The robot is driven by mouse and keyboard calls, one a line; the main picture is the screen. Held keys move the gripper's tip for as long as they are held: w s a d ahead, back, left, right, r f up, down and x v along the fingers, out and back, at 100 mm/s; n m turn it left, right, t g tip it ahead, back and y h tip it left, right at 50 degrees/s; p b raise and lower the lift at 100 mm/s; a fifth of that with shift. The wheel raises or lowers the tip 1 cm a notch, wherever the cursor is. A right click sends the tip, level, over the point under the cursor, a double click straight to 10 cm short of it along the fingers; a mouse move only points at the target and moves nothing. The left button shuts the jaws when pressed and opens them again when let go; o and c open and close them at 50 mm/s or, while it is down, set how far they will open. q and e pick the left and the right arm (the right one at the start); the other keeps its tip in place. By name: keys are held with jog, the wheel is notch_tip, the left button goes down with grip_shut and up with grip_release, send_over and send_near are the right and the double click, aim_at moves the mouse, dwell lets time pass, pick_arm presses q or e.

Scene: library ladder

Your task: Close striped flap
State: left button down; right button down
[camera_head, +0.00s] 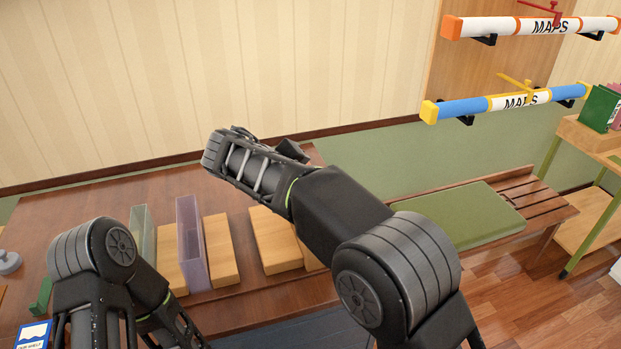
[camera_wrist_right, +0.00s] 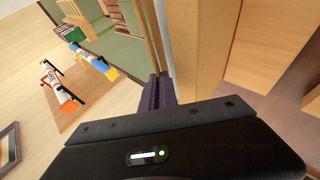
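I cannot make out a striped flap in either view. My right arm crosses the middle of the head view, and its wrist is above the wooden desk (camera_head: 60,215); its fingertips are hidden there. In the right wrist view my right gripper (camera_wrist_right: 160,90) shows two dark fingers close together, with nothing seen between them. They point towards a light wooden panel (camera_wrist_right: 202,45), and contact cannot be told. My left arm is at the lower left of the head view; its gripper does not show.
Wooden blocks (camera_head: 222,250) and a translucent purple divider (camera_head: 189,240) stand on the desk. To the right are a bench with a green cushion (camera_head: 455,215) and a wooden cart (camera_head: 590,140). Two map tubes (camera_head: 530,27) (camera_head: 465,107) hang on the wall.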

jog(key=shift+a+f+h, duration=0.1)
jog(key=shift+f+h, duration=0.05)
jog(key=shift+h, duration=0.25)
jog(key=c, duration=1.6)
grip_release()
jog(key=shift+s, duration=0.1)
jog(key=shift+c, duration=0.2)
